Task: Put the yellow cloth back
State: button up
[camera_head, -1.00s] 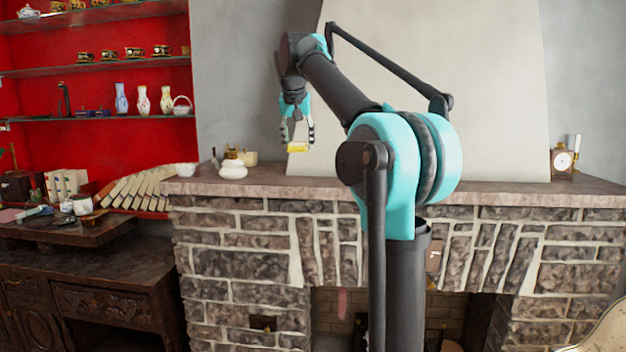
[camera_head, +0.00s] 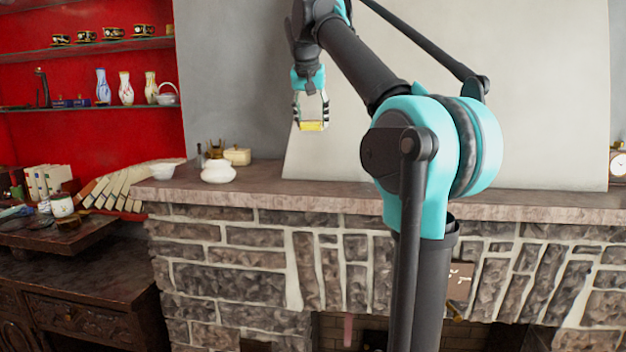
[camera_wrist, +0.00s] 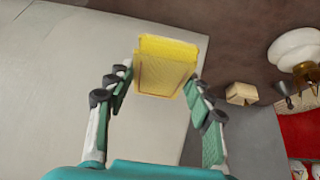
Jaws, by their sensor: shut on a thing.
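The yellow cloth (camera_head: 312,126) is a small folded block held between the fingertips of my gripper (camera_head: 312,112). In the head view it hangs in the air above the stone mantel (camera_head: 400,199), in front of the pale chimney wall, clear of the mantel top. In the wrist view the cloth (camera_wrist: 166,66) sits at the ends of the two fingers of my gripper (camera_wrist: 160,88). Its flat face is toward the camera, and the fingers press its sides.
A clock (camera_head: 618,162) is at the far right. Red shelves with vases (camera_head: 125,88) are at the left. The mantel's middle looks bare.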

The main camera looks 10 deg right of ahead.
aim_at(313, 186)
notch_tip(313, 186, down, 17)
jog(key=shift+f, duration=0.15)
dwell(0.4)
jog(key=o, duration=1.2)
jog(key=shift+f, duration=0.1)
jog(key=shift+o, duration=0.2)
jog(key=v, duration=1.2)
